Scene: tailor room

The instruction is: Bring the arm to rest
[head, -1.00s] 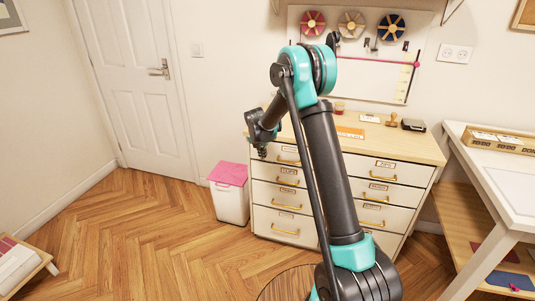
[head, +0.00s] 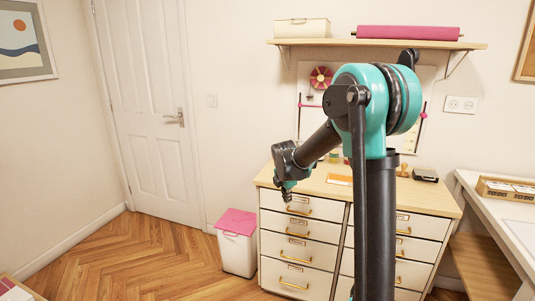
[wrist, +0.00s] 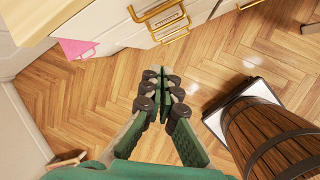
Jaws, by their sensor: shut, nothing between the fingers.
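My gripper (wrist: 160,90) shows in the wrist view with its green fingers close together and nothing between them. It points down over the wooden floor. In the head view my gripper (head: 287,192) hangs at the end of my bent arm, in front of the left part of the drawer cabinet (head: 300,228). My raised arm hides part of the cabinet and of the wall board behind it.
A white bin with a pink lid (head: 237,238) stands left of the cabinet. A wooden barrel (wrist: 270,135) on a pale base stands at the right in the wrist view. A shelf (head: 375,43) hangs above. A white table (head: 505,215) is at the right.

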